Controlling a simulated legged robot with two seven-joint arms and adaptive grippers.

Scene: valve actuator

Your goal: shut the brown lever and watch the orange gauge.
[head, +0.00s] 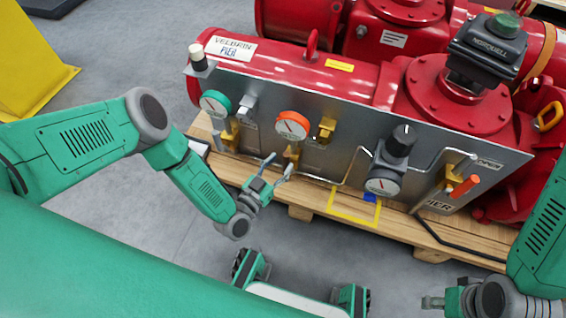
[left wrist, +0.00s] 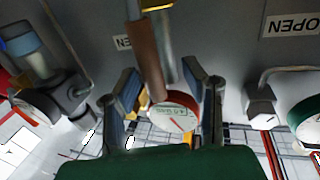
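The orange gauge (head: 292,125) has a white dial and sits on the grey panel in the head view. Its dial also shows in the left wrist view (left wrist: 174,117), where the needle is visible but the reading is too small to tell. The brown lever (left wrist: 147,60) hangs from a brass valve and lies between my left fingers in the left wrist view; in the head view it is small, below the orange gauge (head: 292,152). My left gripper (head: 279,166) is open just in front of the lever, its fingers apart from it. My right gripper (head: 433,302) is low at the right, away from the panel.
A green gauge (head: 215,103) is left of the orange one and a grey gauge (head: 383,182) is right. An orange handle (head: 465,187) and thin pipes stick out from the panel.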

